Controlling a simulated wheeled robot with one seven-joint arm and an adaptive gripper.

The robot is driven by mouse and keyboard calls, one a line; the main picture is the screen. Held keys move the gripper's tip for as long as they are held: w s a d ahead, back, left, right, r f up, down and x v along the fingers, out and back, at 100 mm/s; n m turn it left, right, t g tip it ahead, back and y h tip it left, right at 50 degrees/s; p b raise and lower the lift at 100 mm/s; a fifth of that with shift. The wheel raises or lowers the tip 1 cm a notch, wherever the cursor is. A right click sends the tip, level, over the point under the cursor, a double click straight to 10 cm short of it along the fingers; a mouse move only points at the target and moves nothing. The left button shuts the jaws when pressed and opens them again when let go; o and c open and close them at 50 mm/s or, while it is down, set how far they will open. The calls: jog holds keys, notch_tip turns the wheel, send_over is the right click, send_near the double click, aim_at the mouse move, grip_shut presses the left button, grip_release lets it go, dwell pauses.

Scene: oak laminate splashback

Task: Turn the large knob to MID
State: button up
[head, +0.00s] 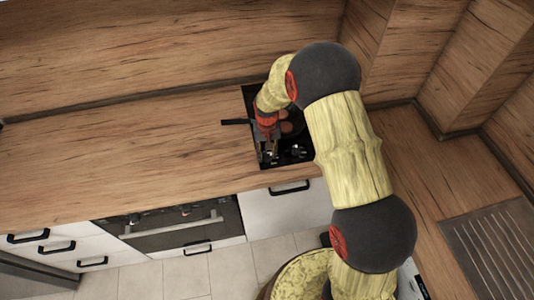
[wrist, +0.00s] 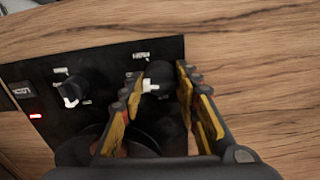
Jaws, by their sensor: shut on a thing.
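In the wrist view, the black control panel (wrist: 105,62) carries a dark round knob (wrist: 157,72) that sits between the fingers of my gripper (wrist: 160,78). The fingers close on it from both sides, and they hide part of its sides. A white mark shows at its lower left edge. I take it as the large knob; the small labels are too blurred to read. In the head view, my gripper (head: 268,140) is down over the black hob (head: 249,92), and my arm hides much of it.
A second dark knob (wrist: 72,90) with a white pointer is left of the held one. A red light (wrist: 36,116) glows at the panel's left. A dark bar (head: 236,122) juts left over the wooden worktop (head: 150,160). The worktop left of the hob is clear.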

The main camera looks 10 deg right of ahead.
aim_at(267, 153)
jog(key=shift+m, duration=0.5)
jog(key=o, duration=1.2)
jog(key=shift+c, duration=0.2)
jog(key=shift+r, duration=0.1)
notch_tip(267, 153, up, 12)
dwell(0.3)
